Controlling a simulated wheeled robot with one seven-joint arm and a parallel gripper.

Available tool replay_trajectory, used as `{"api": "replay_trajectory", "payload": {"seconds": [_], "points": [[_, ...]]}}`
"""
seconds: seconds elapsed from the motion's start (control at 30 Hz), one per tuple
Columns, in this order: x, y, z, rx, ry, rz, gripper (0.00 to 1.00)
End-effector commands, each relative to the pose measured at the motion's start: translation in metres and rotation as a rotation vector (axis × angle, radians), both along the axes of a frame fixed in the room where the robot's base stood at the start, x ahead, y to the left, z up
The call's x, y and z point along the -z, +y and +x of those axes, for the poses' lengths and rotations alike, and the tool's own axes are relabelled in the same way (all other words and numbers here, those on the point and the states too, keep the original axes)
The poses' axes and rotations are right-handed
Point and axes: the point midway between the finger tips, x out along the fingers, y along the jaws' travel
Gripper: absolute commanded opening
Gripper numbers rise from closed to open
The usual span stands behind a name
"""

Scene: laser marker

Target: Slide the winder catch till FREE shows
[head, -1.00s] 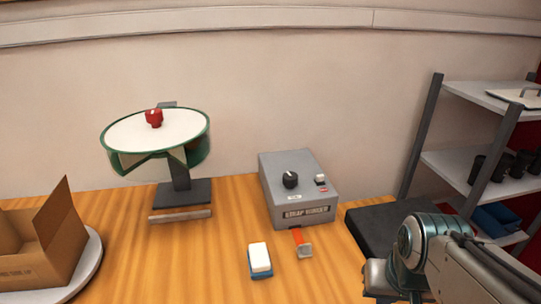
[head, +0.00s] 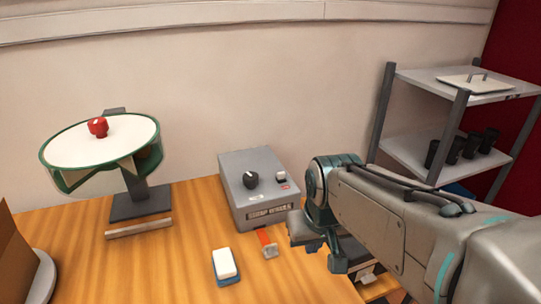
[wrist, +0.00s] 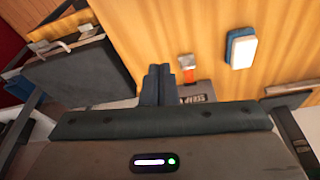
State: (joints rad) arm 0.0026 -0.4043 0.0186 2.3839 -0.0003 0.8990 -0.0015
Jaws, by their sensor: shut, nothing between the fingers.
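The strap winder is a grey box (head: 258,207) on the wooden bench, with a black knob (head: 250,180) and a small pale switch-like catch (head: 281,178) on top. A red mark sits beside the catch; its lettering is too small to read. A red strap (head: 264,238) with a metal end hangs from its front. The fingers hide part of the winder (wrist: 198,92) there.
A blue-and-white block (head: 227,266) lies in front of the winder. A round white-topped stand (head: 98,150) with a red piece is at left, a cardboard box (head: 18,262) at the left edge. A shelf rack (head: 455,82) with dark cups stands at right. Bench between stand and winder is clear.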

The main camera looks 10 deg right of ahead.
Motion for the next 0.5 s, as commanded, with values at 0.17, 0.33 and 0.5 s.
{"api": "replay_trajectory", "payload": {"seconds": [0.17, 0.33, 0.5], "points": [[-0.034, 0.002, 0.072, -0.036, -0.009, -0.010, 0.00], [-0.054, 0.004, 0.141, -0.073, -0.021, -0.013, 0.00], [-0.062, 0.006, 0.213, -0.111, -0.033, -0.010, 0.00]]}}
